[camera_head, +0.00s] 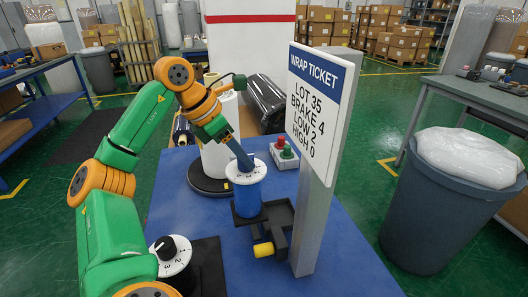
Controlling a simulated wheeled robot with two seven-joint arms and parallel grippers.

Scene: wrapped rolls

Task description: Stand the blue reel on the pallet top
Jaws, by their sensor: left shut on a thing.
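A blue cylinder (248,197), the only blue reel-like thing I see, stands upright on a black bracket on the blue table (335,268). A white numbered dial (256,173) is on its top. My left gripper (244,163) points down at the dial's middle and is shut there; the part it grips is hidden by the jaws. My right gripper is out of view. A pallet top cannot be made out. A white roll (214,160) stands on a black round base behind the cylinder, and a black wrapped roll (264,103) lies farther back.
A grey post with a wrap ticket sign (319,100) rises just right of the cylinder. A second dial with a black knob (169,252) is at front left. A box with red and green buttons (284,154) sits behind. A grey bin (437,215) stands right. The table's front right is clear.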

